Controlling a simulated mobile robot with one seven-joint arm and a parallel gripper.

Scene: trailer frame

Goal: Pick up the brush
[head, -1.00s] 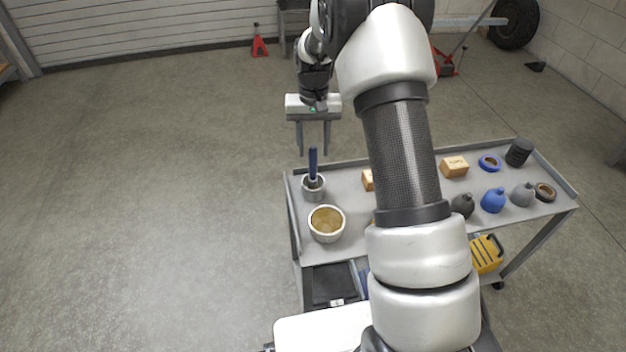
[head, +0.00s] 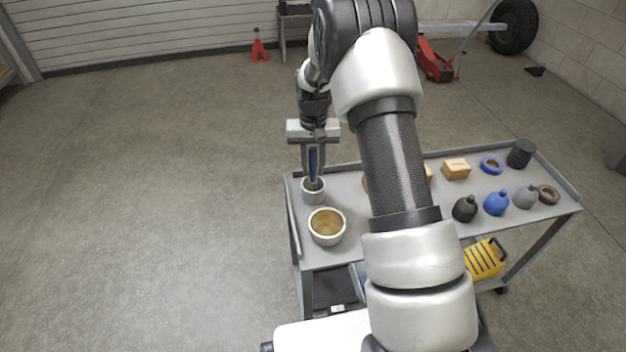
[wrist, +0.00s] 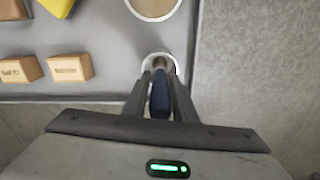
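The brush (head: 313,164) has a dark blue handle and stands upright in a small grey cup (head: 313,196) at the table's left end. My gripper (head: 313,172) points down at the handle, with one finger on each side. The fingers are drawn in close and look shut on the handle. In the wrist view the blue handle (wrist: 160,98) lies between the fingertips, with the cup (wrist: 174,62) below. The brush's lower end is inside the cup and mostly hidden.
A larger bowl with a tan inside (head: 327,226) stands just in front of the cup on the grey table (head: 345,190). Wooden blocks (head: 456,169), a blue bottle (head: 496,202) and other items lie to the right. Floor is clear at left.

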